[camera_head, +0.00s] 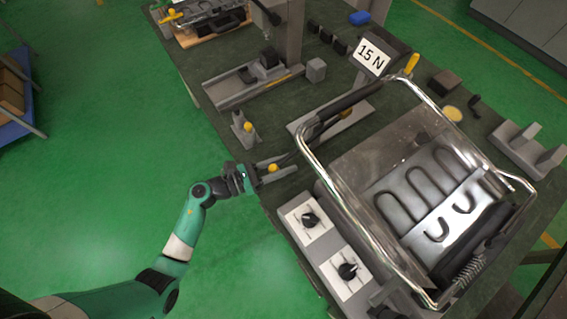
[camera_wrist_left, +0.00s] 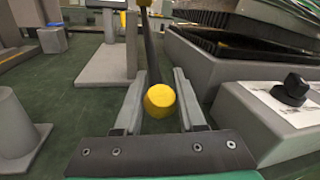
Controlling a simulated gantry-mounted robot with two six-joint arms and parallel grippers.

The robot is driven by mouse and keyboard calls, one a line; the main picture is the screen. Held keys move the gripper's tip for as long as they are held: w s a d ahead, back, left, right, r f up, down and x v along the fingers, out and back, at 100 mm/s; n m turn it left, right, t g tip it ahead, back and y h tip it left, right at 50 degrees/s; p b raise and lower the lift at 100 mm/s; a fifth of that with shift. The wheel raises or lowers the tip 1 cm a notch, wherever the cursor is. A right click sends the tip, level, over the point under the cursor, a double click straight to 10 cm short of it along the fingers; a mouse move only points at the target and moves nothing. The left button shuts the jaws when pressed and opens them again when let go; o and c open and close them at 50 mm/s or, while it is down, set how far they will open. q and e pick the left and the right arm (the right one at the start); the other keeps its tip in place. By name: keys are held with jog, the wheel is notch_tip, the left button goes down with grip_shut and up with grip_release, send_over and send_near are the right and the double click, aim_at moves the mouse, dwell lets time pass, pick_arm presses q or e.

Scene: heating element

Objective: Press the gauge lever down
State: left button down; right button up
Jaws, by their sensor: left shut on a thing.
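The gauge stands on the dark green table with a sign (camera_head: 371,56) reading "15 N". Its dark lever (camera_wrist_left: 150,55) runs from the gauge toward my left gripper and ends in a yellow knob (camera_wrist_left: 160,101). In the head view the knob (camera_head: 272,168) shows between the fingers. My left gripper (camera_head: 276,166) is shut on the lever at its knob end, low beside the table's left edge. In the left wrist view its two grey fingers (camera_wrist_left: 160,103) lie on either side of the knob. My right gripper is not in view.
A heating appliance with a chrome frame (camera_head: 345,190) and black dials (camera_head: 311,219) stands close to the right of the gripper. A small grey stand with a yellow knob (camera_head: 247,127) is behind it. A grey fixture (camera_head: 250,80) stands farther back.

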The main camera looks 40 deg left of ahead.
pick_arm(q)
jog(key=shift+r, duration=0.15)
jog(key=c, duration=0.5)
grip_release()
jog(key=shift+w, duration=0.15)
jog(key=p+v, duration=0.1)
jog(key=v, duration=1)
jog(key=shift+s+a+p, duration=0.1)
jog(key=shift+s+p, duration=0.2)
jog(key=shift+s, duration=0.1)
